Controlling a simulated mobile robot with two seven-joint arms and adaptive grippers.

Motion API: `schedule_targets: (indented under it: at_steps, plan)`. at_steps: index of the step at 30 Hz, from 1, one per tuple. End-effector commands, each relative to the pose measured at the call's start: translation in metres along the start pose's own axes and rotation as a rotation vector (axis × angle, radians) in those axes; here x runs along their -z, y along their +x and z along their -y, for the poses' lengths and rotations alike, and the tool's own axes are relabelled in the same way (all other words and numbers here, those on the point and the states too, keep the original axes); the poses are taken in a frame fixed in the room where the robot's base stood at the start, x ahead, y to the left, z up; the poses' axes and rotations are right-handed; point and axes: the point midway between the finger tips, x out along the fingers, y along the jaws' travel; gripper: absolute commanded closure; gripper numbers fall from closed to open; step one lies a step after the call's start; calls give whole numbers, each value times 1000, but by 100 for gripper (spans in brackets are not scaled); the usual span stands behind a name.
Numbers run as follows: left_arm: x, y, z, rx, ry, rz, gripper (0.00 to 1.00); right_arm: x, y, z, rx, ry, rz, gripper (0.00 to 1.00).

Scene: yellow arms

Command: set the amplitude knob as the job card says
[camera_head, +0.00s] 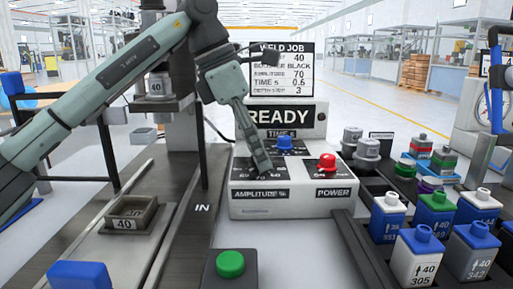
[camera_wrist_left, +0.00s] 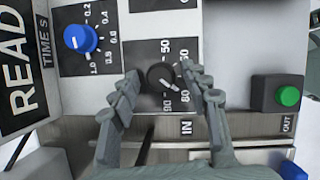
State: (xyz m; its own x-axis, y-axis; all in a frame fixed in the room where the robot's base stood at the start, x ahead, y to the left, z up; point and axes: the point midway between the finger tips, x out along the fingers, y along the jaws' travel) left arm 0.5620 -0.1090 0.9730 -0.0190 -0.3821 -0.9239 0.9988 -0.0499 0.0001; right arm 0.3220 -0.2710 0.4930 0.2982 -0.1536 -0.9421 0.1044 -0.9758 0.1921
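In the head view my left gripper (camera_head: 262,168) reaches down onto the amplitude panel (camera_head: 259,194) and hides the knob. My right gripper is in neither view.
The blue time knob (camera_head: 284,143) and red power knob (camera_head: 327,162) are close to the gripper. A green button (camera_head: 230,263) stands in front. Several numbered containers (camera_head: 416,258) and grey boosters (camera_head: 368,149) stand at right. A tray marked 40 (camera_head: 124,224) is at left.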

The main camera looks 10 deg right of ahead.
Motion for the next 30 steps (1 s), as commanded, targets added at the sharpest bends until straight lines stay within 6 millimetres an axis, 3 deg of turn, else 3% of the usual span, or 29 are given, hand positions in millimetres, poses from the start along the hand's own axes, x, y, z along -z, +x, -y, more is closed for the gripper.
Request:
schedule_targets:
  at_steps: [1, 11, 21, 30]
  plan:
    - [0, 0, 0, 0, 0, 0, 61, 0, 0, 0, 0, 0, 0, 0]
    - [0, 0, 0, 1, 0, 0, 100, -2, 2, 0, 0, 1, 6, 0]
    - [1, 0, 0, -20, -49, 0, 100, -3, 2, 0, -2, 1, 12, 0]
    - [1, 1, 1, -99, -232, -1, 100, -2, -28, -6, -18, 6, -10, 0]
